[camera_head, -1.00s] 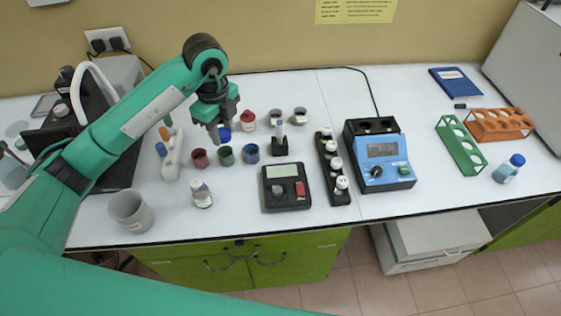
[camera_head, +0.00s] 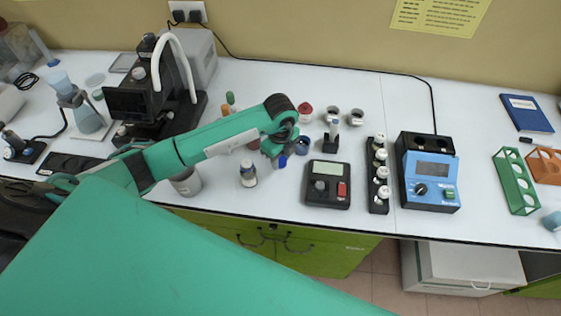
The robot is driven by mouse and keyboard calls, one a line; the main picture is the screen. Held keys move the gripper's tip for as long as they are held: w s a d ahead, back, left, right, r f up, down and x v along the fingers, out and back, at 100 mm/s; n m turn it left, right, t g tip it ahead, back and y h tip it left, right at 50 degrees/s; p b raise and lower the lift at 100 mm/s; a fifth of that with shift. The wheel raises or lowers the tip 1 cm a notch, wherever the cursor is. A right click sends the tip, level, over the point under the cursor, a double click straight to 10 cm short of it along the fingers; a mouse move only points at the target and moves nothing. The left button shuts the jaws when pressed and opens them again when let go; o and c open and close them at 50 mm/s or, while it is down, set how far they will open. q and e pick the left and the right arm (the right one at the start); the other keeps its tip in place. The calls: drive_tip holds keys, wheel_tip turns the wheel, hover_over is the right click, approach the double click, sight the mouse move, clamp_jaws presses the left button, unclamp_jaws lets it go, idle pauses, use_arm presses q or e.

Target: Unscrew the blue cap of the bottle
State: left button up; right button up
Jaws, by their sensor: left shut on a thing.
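My left gripper (camera_head: 275,150) reaches in from the left and points down over the middle of the table. It is shut on a small blue cap-like thing (camera_head: 282,161), which shows at its fingertips. A small bottle (camera_head: 248,172) with a white label stands upright just left of and in front of the gripper. I cannot tell clearly whether its top is covered. Part of another bottle (camera_head: 552,220) shows at the right edge, its top cut off or unclear. My right gripper is out of view.
A blue-rimmed cup (camera_head: 302,145) is close beside the gripper. A black scale (camera_head: 328,184), a black vial rack (camera_head: 378,178) and a blue meter (camera_head: 430,180) stand to the right. A grey beaker (camera_head: 187,182) is partly behind my arm. The table's front edge is near.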

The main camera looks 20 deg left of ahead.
sight(280, 160)
use_arm(q)
wheel_tip(280, 160, down, 3)
drive_tip(key=shift+r+p, duration=0.2)
drive_tip(key=shift+p, duration=0.1)
drive_tip(key=shift+f, duration=0.3)
drive_tip(key=shift+f, duration=0.1)
drive_tip(key=shift+f, duration=0.1)
drive_tip(key=o, duration=1.1)
drive_tip(key=shift+c, duration=0.2)
